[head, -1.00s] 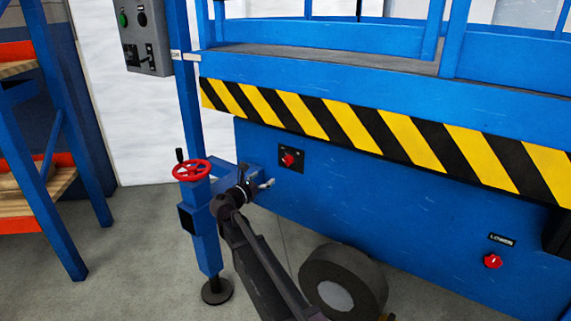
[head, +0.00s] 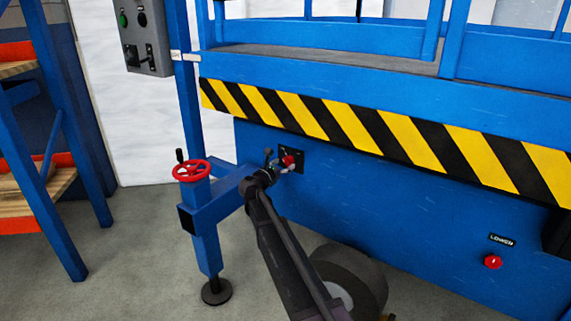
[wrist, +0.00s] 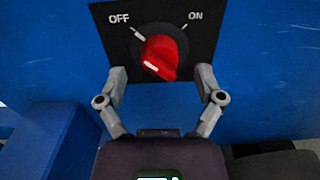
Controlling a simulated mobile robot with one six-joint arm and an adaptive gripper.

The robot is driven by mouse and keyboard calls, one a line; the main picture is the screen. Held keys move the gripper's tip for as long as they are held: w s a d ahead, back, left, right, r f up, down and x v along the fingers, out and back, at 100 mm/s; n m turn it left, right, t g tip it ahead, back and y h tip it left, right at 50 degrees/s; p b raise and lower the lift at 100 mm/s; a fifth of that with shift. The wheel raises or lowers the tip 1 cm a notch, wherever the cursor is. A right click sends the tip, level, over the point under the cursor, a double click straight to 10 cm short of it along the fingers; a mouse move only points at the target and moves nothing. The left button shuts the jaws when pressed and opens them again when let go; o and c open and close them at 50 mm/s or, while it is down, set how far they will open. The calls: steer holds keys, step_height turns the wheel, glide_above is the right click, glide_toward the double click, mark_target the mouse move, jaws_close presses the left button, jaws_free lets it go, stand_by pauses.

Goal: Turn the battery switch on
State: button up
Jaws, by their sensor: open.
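The battery switch is a red rotary knob (wrist: 161,55) on a black plate (wrist: 202,50) marked OFF at upper left and ON at upper right. Its ridge appears to slant from upper left, near the OFF mark, to lower right. In the head view the red knob (head: 288,159) sits on the blue side panel, partly behind my gripper (head: 277,167). In the wrist view my gripper (wrist: 162,82) is open and empty. Its two fingers stand left and right of the knob's lower part, with gaps on both sides. I cannot tell how close the tips are to the plate.
A blue outrigger leg with a red handwheel (head: 191,170) stands just left of my arm. A red LOWER knob (head: 492,262) is on the panel at right. A wheel (head: 350,270) lies beside my arm. A grey control box (head: 145,38) is at upper left.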

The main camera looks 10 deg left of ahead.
steer(key=shift+x, duration=0.8)
